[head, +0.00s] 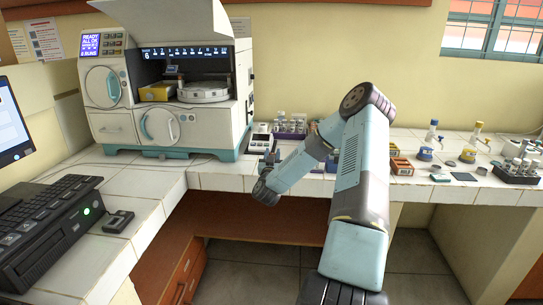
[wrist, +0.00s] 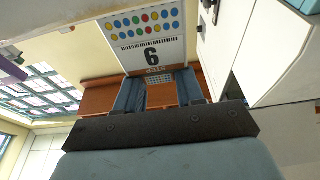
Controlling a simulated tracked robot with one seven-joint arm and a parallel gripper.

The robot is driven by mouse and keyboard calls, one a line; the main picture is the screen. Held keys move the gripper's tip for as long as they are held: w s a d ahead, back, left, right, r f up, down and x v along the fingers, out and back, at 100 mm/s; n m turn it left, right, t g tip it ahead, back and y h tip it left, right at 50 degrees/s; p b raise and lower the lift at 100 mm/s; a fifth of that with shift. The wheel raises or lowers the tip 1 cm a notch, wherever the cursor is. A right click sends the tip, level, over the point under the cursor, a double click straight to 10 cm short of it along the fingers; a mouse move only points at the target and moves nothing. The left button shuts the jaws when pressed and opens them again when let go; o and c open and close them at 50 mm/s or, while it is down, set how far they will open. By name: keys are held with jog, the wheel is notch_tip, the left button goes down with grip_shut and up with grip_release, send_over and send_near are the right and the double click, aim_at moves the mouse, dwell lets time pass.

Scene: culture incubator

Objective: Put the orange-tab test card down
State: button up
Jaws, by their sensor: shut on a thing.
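The card itself is too small to make out clearly there.
The white analyser (head: 185,125) stands at the left with its lid raised. A purple vial rack (head: 289,133) is behind my gripper. A black computer unit (head: 48,235) is at front left.

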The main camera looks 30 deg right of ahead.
jog(key=o, duration=1)
jog(key=shift+v, duration=5.95)
